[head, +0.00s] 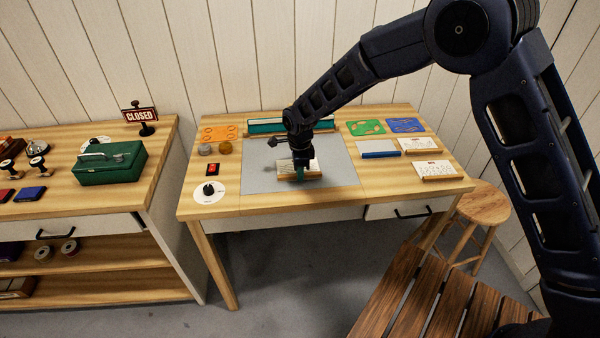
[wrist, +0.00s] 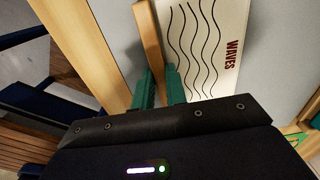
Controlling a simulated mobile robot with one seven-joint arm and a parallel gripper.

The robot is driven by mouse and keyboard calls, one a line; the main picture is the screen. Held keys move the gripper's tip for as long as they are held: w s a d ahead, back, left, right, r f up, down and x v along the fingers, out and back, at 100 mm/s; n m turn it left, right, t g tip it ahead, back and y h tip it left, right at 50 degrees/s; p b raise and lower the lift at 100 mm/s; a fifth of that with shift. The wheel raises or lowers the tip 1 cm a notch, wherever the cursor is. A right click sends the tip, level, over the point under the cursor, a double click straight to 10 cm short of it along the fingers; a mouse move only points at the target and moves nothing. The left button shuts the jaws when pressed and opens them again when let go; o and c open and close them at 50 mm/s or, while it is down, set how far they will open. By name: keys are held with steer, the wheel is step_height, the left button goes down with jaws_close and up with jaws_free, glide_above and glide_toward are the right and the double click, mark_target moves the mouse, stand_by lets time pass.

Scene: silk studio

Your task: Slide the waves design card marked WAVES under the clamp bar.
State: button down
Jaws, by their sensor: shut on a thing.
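The waves design card (wrist: 205,45) is white with black wavy lines and the word WAVES, and has a wooden strip (wrist: 150,38) along one edge. In the head view the card (head: 311,166) is over the grey mat (head: 340,171) at the middle of the table. My gripper (wrist: 160,88) is shut on the wooden strip, with a teal finger on each side. In the head view my gripper (head: 299,173) points down at the card. A long teal and wooden bar assembly (head: 264,127), likely the clamp bar, stands at the mat's back edge, partly hidden by my arm.
An orange card (head: 219,133), a red switch (head: 212,169) and a dial (head: 209,191) are left. Mat between card and bar looks clear.

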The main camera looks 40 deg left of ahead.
steer(key=shift+w+a, duration=5)
steer(key=c, duration=1.3)
jaws_free()
steer(key=shift+c, duration=0.2)
step_height(320, 180, up, 11)
steer(key=shift+f, duration=0.1)
